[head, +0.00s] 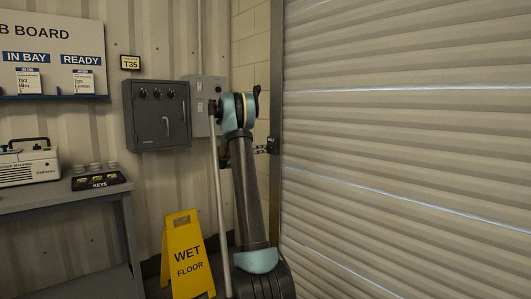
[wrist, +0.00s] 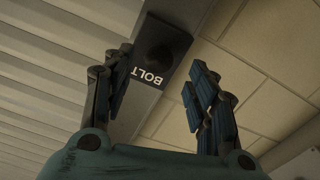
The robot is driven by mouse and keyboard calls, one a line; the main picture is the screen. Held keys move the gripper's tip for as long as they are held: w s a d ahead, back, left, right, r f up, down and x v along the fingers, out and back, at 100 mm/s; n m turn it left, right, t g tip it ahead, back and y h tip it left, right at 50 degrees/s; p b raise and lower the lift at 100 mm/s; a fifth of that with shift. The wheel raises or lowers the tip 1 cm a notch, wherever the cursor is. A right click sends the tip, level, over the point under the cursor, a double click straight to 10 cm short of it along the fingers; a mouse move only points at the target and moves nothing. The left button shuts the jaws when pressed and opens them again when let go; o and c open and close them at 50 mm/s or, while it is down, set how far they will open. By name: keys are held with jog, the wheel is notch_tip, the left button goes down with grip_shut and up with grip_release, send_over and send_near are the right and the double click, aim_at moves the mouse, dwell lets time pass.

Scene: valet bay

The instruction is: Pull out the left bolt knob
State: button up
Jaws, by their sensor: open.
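The bolt knob (wrist: 158,57) is a dark round knob on a dark plate, with a white BOLT label (wrist: 146,75) beside it, upside down in the wrist view. It is mounted on a grey upright rail (wrist: 187,20). My gripper (wrist: 157,62) is open, its two dark fingers spread on either side of the knob in that view. The fingers look apart from the knob, with nothing between them; the exact distance is unclear. In the head view the dark bolt fitting (head: 273,146) shows at the shutter's left edge, and my arm hides most of the gripper.
A ribbed roller shutter (head: 410,150) fills the right. A yellow wet floor sign (head: 187,255) stands left of my arm. A grey key cabinet (head: 158,115) and a lighter box (head: 204,90) hang on the wall. A workbench (head: 60,203) is at the left.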

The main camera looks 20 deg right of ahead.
aim_at(267, 148)
jog(key=shift+x, duration=3.2)
jog(key=shift+c, duration=0.4)
